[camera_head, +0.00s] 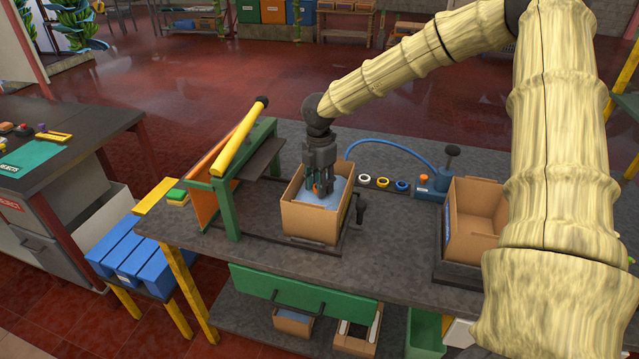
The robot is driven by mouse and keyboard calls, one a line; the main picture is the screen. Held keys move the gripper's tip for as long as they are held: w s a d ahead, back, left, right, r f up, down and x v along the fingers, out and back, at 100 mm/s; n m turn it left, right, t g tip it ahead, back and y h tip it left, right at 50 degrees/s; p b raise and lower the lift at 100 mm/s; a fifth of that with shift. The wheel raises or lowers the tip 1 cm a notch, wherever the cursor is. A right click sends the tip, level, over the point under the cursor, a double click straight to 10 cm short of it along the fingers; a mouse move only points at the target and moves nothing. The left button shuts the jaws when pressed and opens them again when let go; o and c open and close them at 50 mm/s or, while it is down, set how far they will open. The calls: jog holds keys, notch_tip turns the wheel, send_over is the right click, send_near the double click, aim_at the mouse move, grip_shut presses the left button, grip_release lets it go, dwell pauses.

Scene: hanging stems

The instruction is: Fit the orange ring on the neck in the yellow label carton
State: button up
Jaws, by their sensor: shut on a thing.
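My gripper (318,190) points down into an open cardboard carton (308,224) on the dark workbench. Its fingers are below the level of the carton's rear rim and close together. A small orange patch, the orange ring (316,189), shows between the fingertips; the gripper is shut on it. Light blue material (336,190) fills the carton around the fingers. I cannot make out the neck, and I cannot tell whether the ring is around it or above it. No yellow label shows on the carton's visible sides.
White (364,179), yellow (382,182) and blue (401,185) rings lie right of the carton. Beyond them stands a blue pump (436,181) with a hose. A second open carton (466,232) is further right. A green frame with a yellow roller (240,138) stands left.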

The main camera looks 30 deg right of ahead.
jog(key=shift+f, duration=0.4)
dwell(0.5)
jog(key=o, duration=1.2)
jog(key=shift+r+p, duration=1.4)
jog(key=shift+r, duration=0.2)
jog(key=shift+r+p, duration=3.1)
jog(key=shift+r, duration=1.1)
